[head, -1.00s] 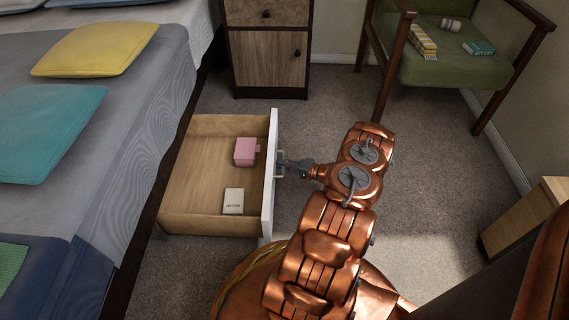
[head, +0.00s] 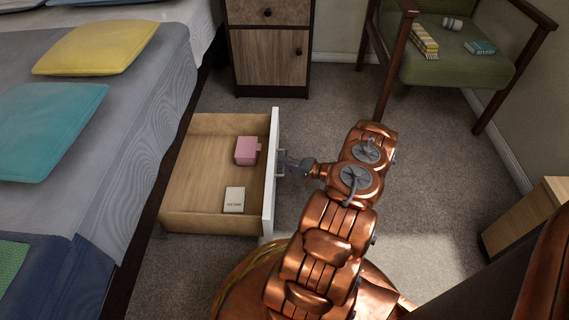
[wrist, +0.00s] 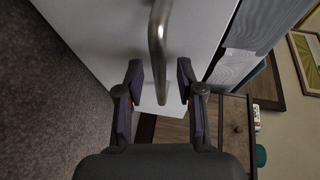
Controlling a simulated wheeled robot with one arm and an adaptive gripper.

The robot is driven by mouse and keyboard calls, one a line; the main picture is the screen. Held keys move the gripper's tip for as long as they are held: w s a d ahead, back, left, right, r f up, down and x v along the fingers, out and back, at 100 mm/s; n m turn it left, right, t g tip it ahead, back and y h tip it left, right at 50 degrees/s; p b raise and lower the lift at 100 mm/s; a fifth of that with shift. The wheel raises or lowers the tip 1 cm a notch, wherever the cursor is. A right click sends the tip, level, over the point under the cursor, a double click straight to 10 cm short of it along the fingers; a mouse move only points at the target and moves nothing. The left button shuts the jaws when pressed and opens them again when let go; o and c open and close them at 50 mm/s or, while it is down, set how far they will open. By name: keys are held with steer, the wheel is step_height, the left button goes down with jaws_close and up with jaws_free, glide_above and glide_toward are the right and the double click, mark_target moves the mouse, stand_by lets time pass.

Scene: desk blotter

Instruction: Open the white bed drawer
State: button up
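The white bed drawer (head: 269,190) stands pulled out from under the bed in the head view, its wooden inside showing. A pink box (head: 247,150) and a small white box (head: 234,200) lie in it. Its metal handle (wrist: 158,45) shows in the wrist view, running down toward the space between my fingers. My gripper (head: 289,166) is at the handle on the drawer's front in the head view. In the wrist view my gripper (wrist: 160,82) has its two fingers apart, one on each side of the handle's end, with gaps visible.
The bed (head: 130,130) with pillows is on the left. A wooden nightstand (head: 268,60) stands behind the drawer. A green armchair (head: 450,65) with small items is at the back right. A wooden box (head: 525,215) stands at the right. Carpet is clear between them.

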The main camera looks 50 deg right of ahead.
steer(key=v, duration=1.1)
steer(key=shift+s, duration=0.3)
steer(key=shift+d, duration=0.1)
